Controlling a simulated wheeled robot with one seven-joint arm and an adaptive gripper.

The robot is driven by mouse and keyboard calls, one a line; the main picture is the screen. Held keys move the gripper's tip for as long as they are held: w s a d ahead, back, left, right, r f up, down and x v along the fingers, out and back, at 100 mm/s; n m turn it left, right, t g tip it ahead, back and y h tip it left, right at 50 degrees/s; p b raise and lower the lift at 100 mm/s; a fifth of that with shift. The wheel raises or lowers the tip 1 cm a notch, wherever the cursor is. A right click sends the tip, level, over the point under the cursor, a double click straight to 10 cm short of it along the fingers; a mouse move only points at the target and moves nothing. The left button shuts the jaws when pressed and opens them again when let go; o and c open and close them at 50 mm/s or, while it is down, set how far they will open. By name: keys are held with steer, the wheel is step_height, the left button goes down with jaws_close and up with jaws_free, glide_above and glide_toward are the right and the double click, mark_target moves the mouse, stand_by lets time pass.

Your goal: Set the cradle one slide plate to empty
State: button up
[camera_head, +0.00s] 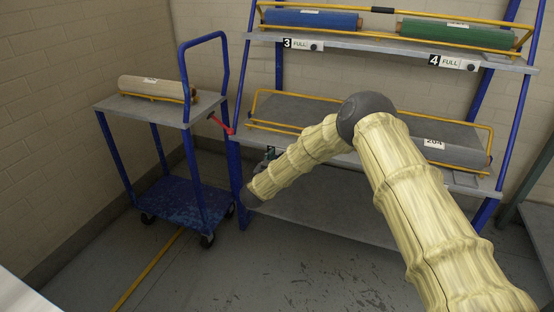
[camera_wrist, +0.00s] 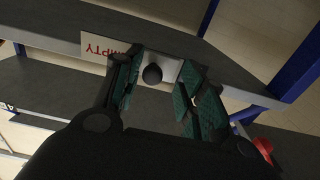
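The cradle one slide plate (camera_wrist: 95,47) is on the lower shelf's front edge in the wrist view. It shows the red word EMPTY, partly hidden behind a finger. Its black knob (camera_wrist: 152,74) sits on a pale plate between my fingers. My gripper (camera_wrist: 160,92) is open, with one finger on each side of the knob; I cannot tell whether either touches it. In the head view my arm reaches to the lower shelf's left end, and the slide plate is mostly hidden there.
A trolley (camera_head: 145,108) with a beige roll (camera_head: 153,87) stands left of the rack. Plates three (camera_head: 301,44) and four (camera_head: 454,62) above read FULL. A blue rack post (camera_wrist: 298,70) is close.

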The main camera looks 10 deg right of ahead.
steer(key=shift+d, duration=0.15)
steer(key=v, duration=1.2)
